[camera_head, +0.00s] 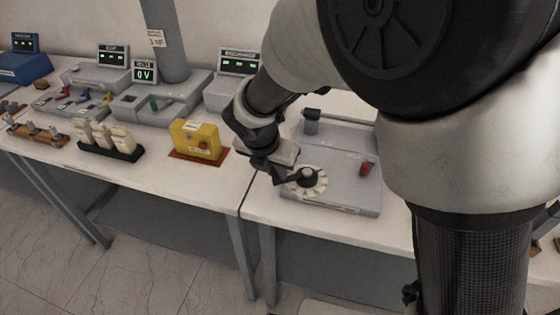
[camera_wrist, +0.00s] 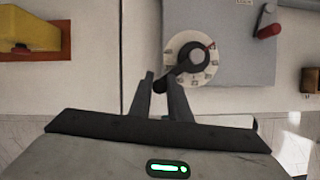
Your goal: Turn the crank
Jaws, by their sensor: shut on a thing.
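The crank is a black knob with a short arm (camera_head: 307,175) on a round white dial with dark marks. It is mounted on top of a grey box (camera_head: 345,195) near the table's front edge. In the wrist view the crank (camera_wrist: 190,57) has its arm pointing to the lower left. My gripper (camera_head: 283,178) reaches in from the left, low over the dial. In the wrist view my gripper's fingers (camera_wrist: 162,80) are closed about the outer end of the crank's arm, which they partly hide. A small red mark shows at the dial's upper right.
A red lever (camera_head: 365,169) stands on the same grey box, right of the dial; it also shows in the wrist view (camera_wrist: 268,28). A yellow box with a red button (camera_head: 196,140) sits to the left. Several devices with green displays stand farther left. My arm hides the right side.

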